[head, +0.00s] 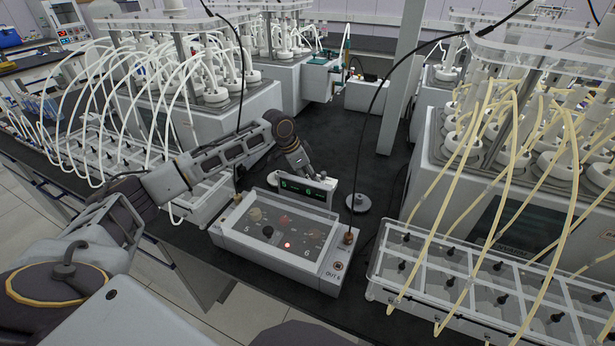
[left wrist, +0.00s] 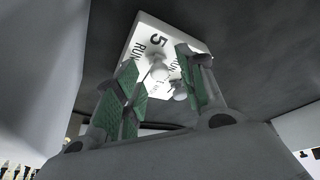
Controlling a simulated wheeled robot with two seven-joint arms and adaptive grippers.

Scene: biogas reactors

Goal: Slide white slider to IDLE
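My left gripper (head: 298,163) reaches in from the left, just behind the small box with green-lit displays (head: 302,188). In the left wrist view its two green-padded fingers (left wrist: 160,86) stand apart. Beyond them is a white panel (left wrist: 146,28) marked "5" and "RUN". A pale rounded knob (left wrist: 159,72), perhaps the white slider, shows between the fingers. A second pale piece (left wrist: 180,92) is close to the right finger. I cannot tell whether the fingers touch either. The slider does not show in the head view. My right gripper is not in view.
A control box (head: 280,238) with a clear cover and a lit red lamp stands in front of the display box. Reactors with white tubes (head: 215,95) stand left, others with yellow tubes (head: 470,140) right. A black cable hangs near a round grey disc (head: 358,203).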

